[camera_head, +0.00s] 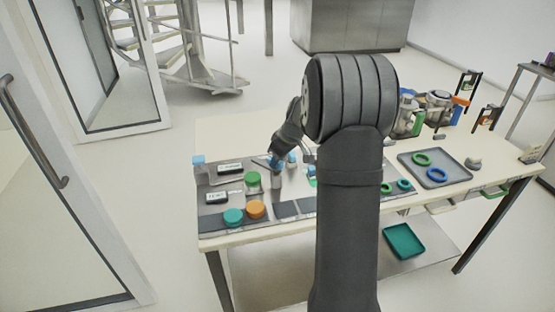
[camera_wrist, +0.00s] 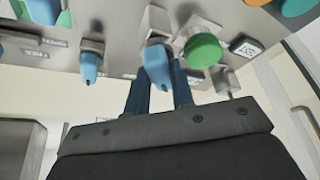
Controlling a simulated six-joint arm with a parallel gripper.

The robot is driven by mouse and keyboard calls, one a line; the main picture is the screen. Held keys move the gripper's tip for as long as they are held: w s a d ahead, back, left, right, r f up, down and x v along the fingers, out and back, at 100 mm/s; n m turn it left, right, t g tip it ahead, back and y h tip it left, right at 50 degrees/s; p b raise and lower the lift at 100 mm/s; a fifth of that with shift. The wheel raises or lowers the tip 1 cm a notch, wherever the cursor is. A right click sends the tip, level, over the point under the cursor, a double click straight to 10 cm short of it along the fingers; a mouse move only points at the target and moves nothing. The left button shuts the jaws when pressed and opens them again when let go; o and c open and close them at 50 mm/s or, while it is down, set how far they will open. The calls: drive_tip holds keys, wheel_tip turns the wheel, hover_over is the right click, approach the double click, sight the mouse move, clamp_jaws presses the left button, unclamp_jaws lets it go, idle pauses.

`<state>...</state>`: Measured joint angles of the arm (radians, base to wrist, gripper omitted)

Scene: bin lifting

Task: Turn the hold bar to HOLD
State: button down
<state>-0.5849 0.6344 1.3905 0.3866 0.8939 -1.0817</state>
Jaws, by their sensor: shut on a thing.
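In the wrist view my gripper (camera_wrist: 160,88) has its two dark fingers shut on a blue-tipped bar (camera_wrist: 157,64) that sticks out from a grey mount on the panel. I take this to be the hold bar; I cannot read HOLD by it. In the head view my gripper (camera_head: 276,164) is over the grey panel (camera_head: 228,178) on the left part of the table. My arm partly hides that area, and the bar's exact angle cannot be told.
A green knob (camera_wrist: 203,51) stands close beside the bar, and another blue-tipped handle (camera_wrist: 91,62) is on its other side. In the head view, green (camera_head: 233,216) and orange (camera_head: 256,209) caps are at the panel's front. A grey tray (camera_head: 443,181) with rings lies to the right.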

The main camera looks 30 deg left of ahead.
drive_tip(key=n+g, duration=0.1)
drive_tip(key=n, duration=0.2)
drive_tip(key=n+g, duration=0.1)
drive_tip(key=n, duration=0.1)
drive_tip(key=shift+w+n, duration=0.2)
drive_tip(key=shift+n, duration=0.2)
drive_tip(key=shift+a+n+g+h, duration=0.1)
drive_tip(key=shift+n+g+h, duration=0.25)
drive_tip(key=shift+n, duration=0.75)
drive_tip(key=shift+n+g+h, duration=0.35)
drive_tip(key=shift+n, duration=0.75)
drive_tip(key=c, duration=1.2)
unclamp_jaws()
drive_tip(key=shift+c, duration=0.2)
drive_tip(key=v, duration=1.7)
drive_tip(key=shift+w+r, duration=0.15)
drive_tip(key=shift+w, duration=0.15)
